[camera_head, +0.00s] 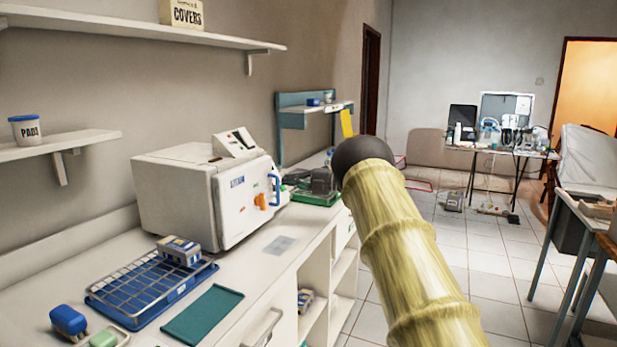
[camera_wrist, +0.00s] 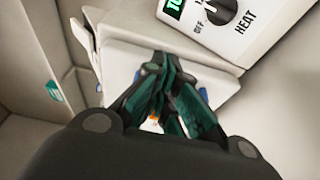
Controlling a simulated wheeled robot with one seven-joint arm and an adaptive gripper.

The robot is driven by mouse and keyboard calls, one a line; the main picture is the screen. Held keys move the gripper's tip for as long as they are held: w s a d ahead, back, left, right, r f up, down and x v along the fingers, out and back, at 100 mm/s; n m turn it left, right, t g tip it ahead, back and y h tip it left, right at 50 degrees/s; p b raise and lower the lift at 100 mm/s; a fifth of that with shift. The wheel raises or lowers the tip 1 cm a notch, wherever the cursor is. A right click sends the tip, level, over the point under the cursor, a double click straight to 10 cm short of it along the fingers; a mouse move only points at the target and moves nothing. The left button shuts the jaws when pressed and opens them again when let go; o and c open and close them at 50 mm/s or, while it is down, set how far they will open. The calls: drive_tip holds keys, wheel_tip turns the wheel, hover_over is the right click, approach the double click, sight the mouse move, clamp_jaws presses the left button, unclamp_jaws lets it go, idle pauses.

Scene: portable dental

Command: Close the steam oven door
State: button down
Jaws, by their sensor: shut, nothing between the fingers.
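The steam oven (camera_head: 175,195) is a white box on the counter at the left in the head view, with a control box (camera_head: 235,143) on top. Its door (camera_head: 232,218) is the white front panel, with a blue handle (camera_head: 276,190) and orange latch. The door looks flush or nearly so with the body; I cannot tell if a small gap remains. In the wrist view my gripper (camera_wrist: 165,75) is shut and empty, its dark green-padded fingers in front of the white door panel (camera_wrist: 215,75). Contact is unclear. In the head view my arm and nearby items obscure the gripper.
A blue wire basket (camera_head: 150,290) holding a small box, and a teal mat (camera_head: 202,313), lie on the counter before the oven. A green tray (camera_head: 318,197) is behind it. Shelves (camera_head: 60,145) hang on the left wall.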

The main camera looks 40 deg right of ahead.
drive_tip(key=w+d, duration=0.1)
drive_tip(key=d, duration=0.9)
drive_tip(key=shift+w+b, duration=0.4)
drive_tip(key=shift+d, duration=0.1)
